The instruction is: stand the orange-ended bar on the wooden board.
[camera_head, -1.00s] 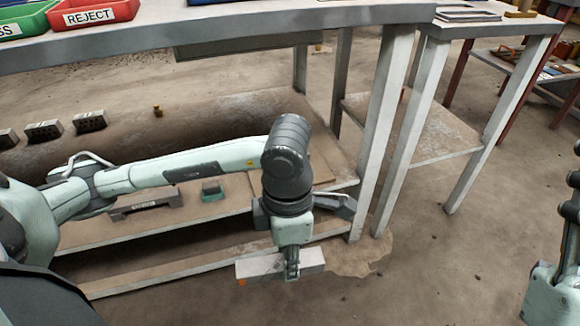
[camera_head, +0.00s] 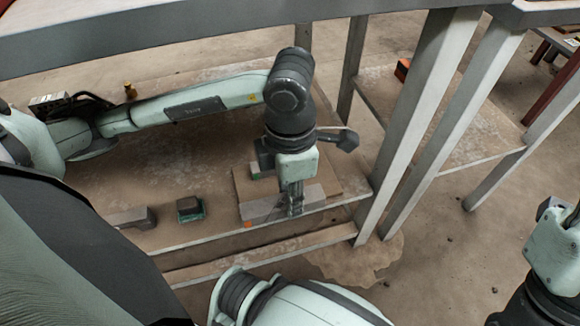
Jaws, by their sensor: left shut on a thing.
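The orange-ended bar is a grey block (camera_head: 262,211) with an orange patch on its left end. My left gripper (camera_head: 294,208) points down and is shut on it near its middle-right. The bar lies roughly level, across the front part of the wooden board (camera_head: 325,172) in the picture. Whether it touches the board cannot be told. The board lies flat on the lower shelf, partly hidden behind my left wrist. My right gripper's fingers are not visible; only pale green and dark arm parts show at the right edge.
A dark block with a green base (camera_head: 190,208) and a grey block (camera_head: 132,217) lie to the left on the shelf (camera_head: 215,228). The tabletop (camera_head: 200,35) hangs above; a table leg (camera_head: 408,130) stands right.

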